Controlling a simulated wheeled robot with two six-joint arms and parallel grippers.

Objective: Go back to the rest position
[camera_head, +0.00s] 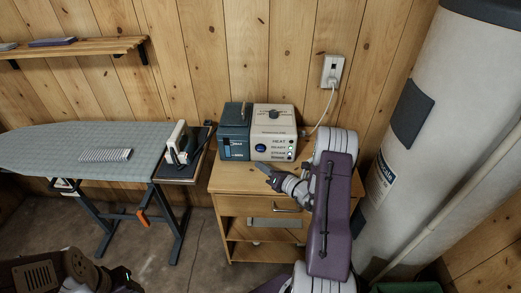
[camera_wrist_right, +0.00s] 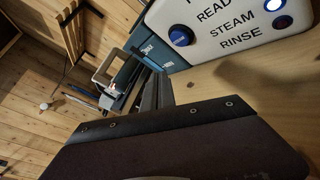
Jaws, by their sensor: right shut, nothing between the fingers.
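My right gripper (camera_head: 263,168) is shut and empty. It hovers over the front of the wooden cabinet top (camera_head: 225,178), just in front of the steam station (camera_head: 273,146). My right arm reaches up from the bottom edge and bends back left to it. In the right wrist view, the dark gripper body (camera_wrist_right: 180,140) fills the lower part, with the steam station's white panel (camera_wrist_right: 225,30) close by at the upper right. Parts of my left arm (camera_head: 85,268) show at the bottom left of the head view; its fingers are not seen.
An ironing board (camera_head: 60,145) with an iron (camera_head: 180,145) at its right end stands left of the cabinet. A large white tank (camera_head: 430,90) stands close to the right of my right arm. A plug and cord (camera_head: 332,80) hang at the wall. Open floor (camera_head: 150,268) lies before the cabinet.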

